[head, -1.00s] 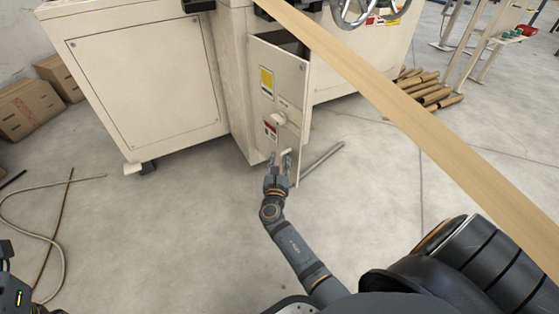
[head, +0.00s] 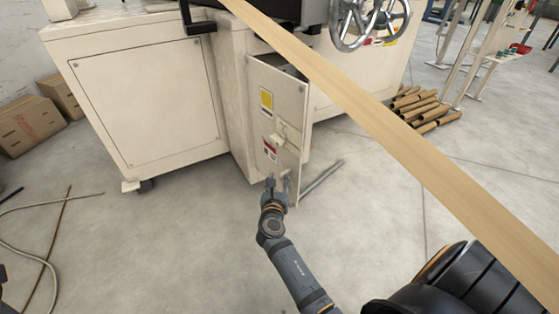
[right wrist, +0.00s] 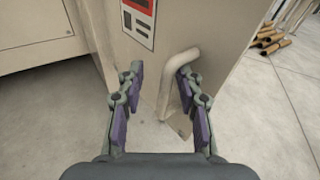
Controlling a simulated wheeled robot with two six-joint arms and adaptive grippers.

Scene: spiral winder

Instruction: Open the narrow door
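The narrow door (head: 283,105) is a cream panel on the machine's front, with a yellow label and a red-and-white label. It stands ajar, with a dark gap along its top edge. A pale bent handle (right wrist: 180,65) sticks out low on the door, and a latch-like knob (head: 277,139) sits above it. My right gripper (head: 278,180) is at the door's lower part. In the right wrist view the gripper (right wrist: 158,85) is open, with the handle between its fingers, closer to the right finger. I cannot tell whether they touch. My left gripper is not in view.
A long wooden-coloured strip (head: 400,115) crosses diagonally above the floor on the right. A wide closed panel (head: 145,100) is left of the door. A grey bar (head: 322,182) lies on the floor beside the door. Cardboard tubes (head: 425,108) lie farther right. Floor in front is mostly clear.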

